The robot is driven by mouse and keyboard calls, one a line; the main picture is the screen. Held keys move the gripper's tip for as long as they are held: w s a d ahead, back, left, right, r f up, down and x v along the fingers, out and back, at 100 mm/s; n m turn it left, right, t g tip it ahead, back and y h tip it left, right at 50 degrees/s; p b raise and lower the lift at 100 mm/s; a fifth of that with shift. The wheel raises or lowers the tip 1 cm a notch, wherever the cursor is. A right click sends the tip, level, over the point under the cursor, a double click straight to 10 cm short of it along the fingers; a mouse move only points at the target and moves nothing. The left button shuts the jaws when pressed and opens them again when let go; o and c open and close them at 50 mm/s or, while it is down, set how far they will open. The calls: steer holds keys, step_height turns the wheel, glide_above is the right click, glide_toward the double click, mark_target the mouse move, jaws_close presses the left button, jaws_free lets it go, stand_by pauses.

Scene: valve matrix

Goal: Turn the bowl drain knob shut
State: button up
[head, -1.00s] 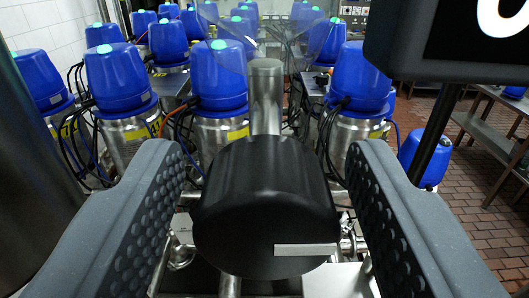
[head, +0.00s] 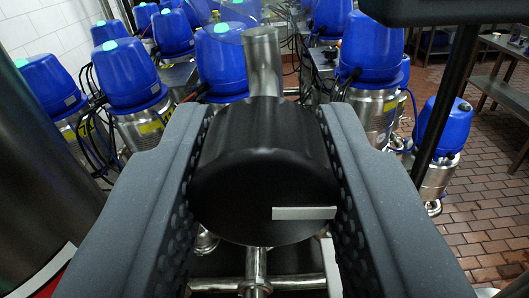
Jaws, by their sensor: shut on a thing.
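The bowl drain knob is most likely the large black round knob (head: 262,170) in the middle of the head view, with a pale strip on the lower right of its front face. A steel stem (head: 263,60) rises behind it, leaning slightly left at the top. My gripper (head: 264,185) is shut on the black knob, with one dark grey studded finger against its left side and the other against its right. The fingers hide the knob's sides.
Several blue-capped steel valves (head: 124,75) stand in rows behind the knob. Steel pipes (head: 255,270) run below it. A dark post (head: 447,95) stands close on the right, under a dark box (head: 425,10). Brick floor (head: 480,215) is open at right.

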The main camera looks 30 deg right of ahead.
steer(key=m+p, duration=0.1)
steer(key=m, duration=0.3)
steer(key=shift+w+a, duration=0.1)
steer(key=m+p, duration=0.1)
steer(key=m, duration=0.3)
steer(key=shift+m, duration=0.4)
steer(key=m+p, duration=0.1)
steer(key=m, duration=0.4)
steer(key=shift+m, duration=1.3)
steer(key=shift+f+m, duration=0.2)
steer(key=shift+m, duration=0.1)
steer(key=o, duration=1)
steer(key=shift+d, duration=0.2)
steer(key=shift+a+r+p, duration=0.15)
steer(key=shift+p, duration=0.15)
